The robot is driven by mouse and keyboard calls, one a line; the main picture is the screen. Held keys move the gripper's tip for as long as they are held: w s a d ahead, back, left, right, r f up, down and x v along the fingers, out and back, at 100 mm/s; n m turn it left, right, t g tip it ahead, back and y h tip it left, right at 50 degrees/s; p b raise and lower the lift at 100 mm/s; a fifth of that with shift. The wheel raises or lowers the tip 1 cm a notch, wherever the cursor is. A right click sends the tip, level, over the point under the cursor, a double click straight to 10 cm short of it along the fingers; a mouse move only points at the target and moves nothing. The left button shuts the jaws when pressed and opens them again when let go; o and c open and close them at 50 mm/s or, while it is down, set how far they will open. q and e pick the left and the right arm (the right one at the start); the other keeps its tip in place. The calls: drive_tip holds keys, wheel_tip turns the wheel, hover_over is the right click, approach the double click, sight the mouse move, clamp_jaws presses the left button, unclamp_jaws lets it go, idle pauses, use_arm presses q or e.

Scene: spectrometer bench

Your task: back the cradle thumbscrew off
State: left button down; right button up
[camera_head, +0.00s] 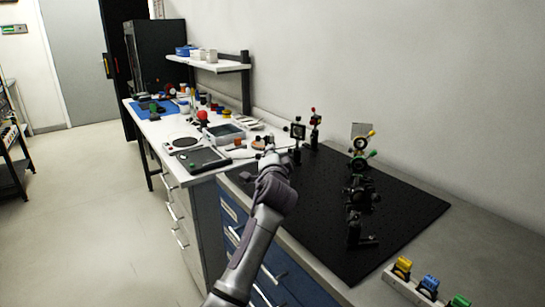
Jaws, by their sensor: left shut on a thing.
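My left gripper (267,147) is at the back left corner of the black optical breadboard (320,210), close to the white bench. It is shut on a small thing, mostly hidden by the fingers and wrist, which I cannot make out. I cannot pick out the cradle or its thumbscrew for certain at this size. Several dark optical mounts stand on the breadboard: one with a square frame (298,131) just right of the gripper, and a row with green and yellow knobs (360,155) further right. My right gripper is not in view.
A white bench (217,168) at the left holds a balance-like tray (197,158), a grey box (226,134) and small coloured items. A shelf (215,65) stands above it. A white rack (403,286) with yellow, blue and green pieces is at front right. The breadboard's front left is clear.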

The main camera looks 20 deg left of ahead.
use_arm(q)
drive_tip(key=shift+f, duration=0.15)
drive_tip(key=c, duration=1.1)
unclamp_jaws()
drive_tip(key=v, duration=1.2)
